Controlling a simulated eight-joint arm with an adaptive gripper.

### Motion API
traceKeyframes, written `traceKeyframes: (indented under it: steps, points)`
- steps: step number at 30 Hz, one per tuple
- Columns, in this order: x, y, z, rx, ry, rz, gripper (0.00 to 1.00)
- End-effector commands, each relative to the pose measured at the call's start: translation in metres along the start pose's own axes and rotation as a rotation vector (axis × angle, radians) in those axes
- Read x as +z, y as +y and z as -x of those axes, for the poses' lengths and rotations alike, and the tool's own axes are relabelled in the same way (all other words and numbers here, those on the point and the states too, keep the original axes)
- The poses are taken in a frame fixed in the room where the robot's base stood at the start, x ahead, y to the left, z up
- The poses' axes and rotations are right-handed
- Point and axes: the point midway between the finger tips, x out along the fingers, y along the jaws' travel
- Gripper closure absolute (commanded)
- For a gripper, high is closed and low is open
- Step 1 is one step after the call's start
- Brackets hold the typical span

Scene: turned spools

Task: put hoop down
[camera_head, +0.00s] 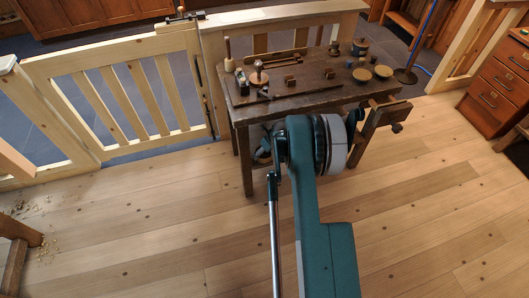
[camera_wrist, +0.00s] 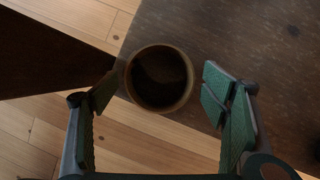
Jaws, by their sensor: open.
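A round thing with a thin brown rim and a dark inside (camera_wrist: 160,78) shows in the wrist view, partly over the bench edge; it may be the hoop, but I cannot tell for sure. My gripper (camera_wrist: 160,94) is open, with its green-padded fingers on either side of this thing and a gap to the right finger. Whether the left finger touches it is unclear. The dark workbench (camera_head: 320,92) also fills the upper right of the wrist view (camera_wrist: 255,45). In the head view my arm hides the gripper and the round thing.
On the bench are a spool on a spindle (camera_head: 259,77), a rod (camera_head: 228,52), small brown blocks, pale round discs (camera_head: 383,71) and a tin (camera_head: 360,47). A wooden vise (camera_head: 378,125) juts from the front right. A slatted gate (camera_head: 120,90) stands left; the floor before the bench is clear.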

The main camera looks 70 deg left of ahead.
Motion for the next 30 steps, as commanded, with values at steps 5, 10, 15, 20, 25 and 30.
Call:
traceKeyframes:
  steps: [5, 10, 15, 20, 25, 30]
  points:
    - [0.001, 0.0, 0.023, 0.0, 0.0, -0.001, 0.27]
    - [0.001, 0.0, 0.044, 0.0, 0.0, -0.001, 0.27]
    - [0.0, 0.0, 0.058, 0.0, 0.0, 0.0, 0.27]
    - [0.0, 0.0, 0.064, 0.0, 0.0, 0.0, 0.27]
    - [0.0, 0.0, 0.064, 0.0, 0.0, 0.0, 0.27]
    - [0.0, 0.0, 0.064, 0.0, 0.0, 0.0, 0.27]
